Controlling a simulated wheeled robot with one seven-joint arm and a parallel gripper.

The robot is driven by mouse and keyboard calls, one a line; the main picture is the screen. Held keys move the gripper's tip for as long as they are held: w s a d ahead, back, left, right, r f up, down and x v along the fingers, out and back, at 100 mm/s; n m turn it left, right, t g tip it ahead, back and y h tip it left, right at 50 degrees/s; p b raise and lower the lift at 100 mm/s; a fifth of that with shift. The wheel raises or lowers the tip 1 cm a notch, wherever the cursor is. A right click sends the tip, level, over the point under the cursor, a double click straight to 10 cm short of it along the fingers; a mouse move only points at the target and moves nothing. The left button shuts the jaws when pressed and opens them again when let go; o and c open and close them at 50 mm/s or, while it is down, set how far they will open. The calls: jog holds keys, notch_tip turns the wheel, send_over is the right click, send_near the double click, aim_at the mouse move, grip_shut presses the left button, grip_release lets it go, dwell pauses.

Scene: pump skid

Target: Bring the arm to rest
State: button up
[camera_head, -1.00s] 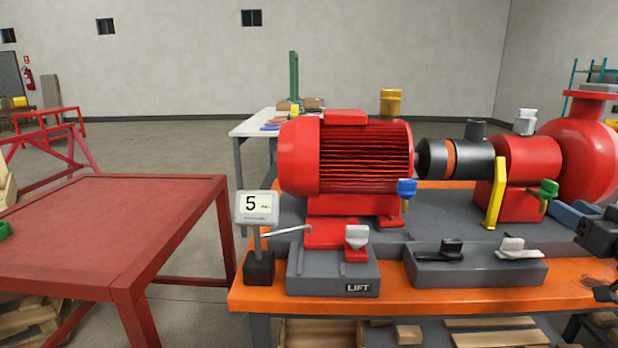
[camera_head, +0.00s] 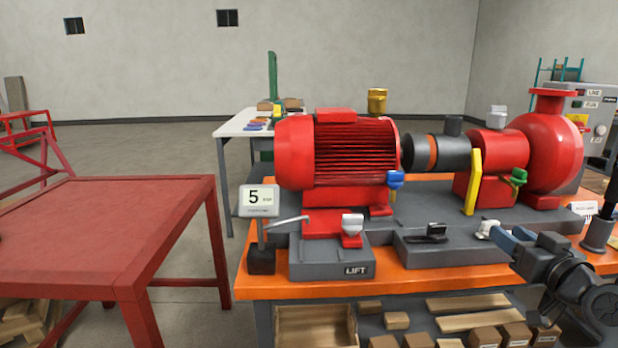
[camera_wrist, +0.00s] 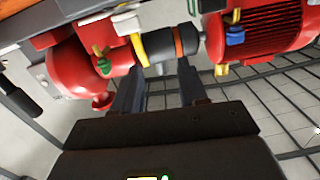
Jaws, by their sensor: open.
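My gripper (camera_head: 512,240) is at the lower right of the head view, at the end of my dark grey arm, over the right part of the orange bench (camera_head: 450,258). In the wrist view my gripper (camera_wrist: 158,82) shows two dark fingers spread apart with nothing between them. Beyond them are the black coupling (camera_wrist: 160,46), the red pump (camera_wrist: 75,70) and the red motor (camera_wrist: 265,30). In the head view the gripper partly covers a white lever (camera_head: 487,228) on the grey switch block; whether they touch is not clear.
The red motor (camera_head: 345,150) and red pump (camera_head: 550,145) stand on the bench. A display reading 5 (camera_head: 259,200) stands beside the LIFT block (camera_head: 330,262). A red table (camera_head: 100,235) is at left. Boxes and planks lie below. Open floor lies behind.

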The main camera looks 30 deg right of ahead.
jog(key=s+a+f+y+p, duration=0.1)
jog(key=s+a+f, duration=0.25)
jog(key=a, duration=0.35)
jog(key=s+a+f+g, duration=0.1)
jog(key=s+a+f, duration=0.2)
jog(key=a+f, duration=0.35)
jog(key=s+a+f+y+p, duration=0.1)
jog(key=s+a+f, duration=0.2)
jog(key=a, duration=0.6)
jog(key=s+a+r+n+y, duration=0.2)
jog(key=s+a, duration=0.4)
jog(key=s, duration=0.4)
jog(key=s+a+r+n+y+p, duration=0.1)
jog(key=s+a+r+n+y, duration=0.1)
jog(key=s+a, duration=0.5)
jog(key=s+r+n, duration=0.1)
jog(key=s, duration=0.2)
jog(key=shift+r+y, duration=0.35)
jog(key=shift+y, duration=0.05)
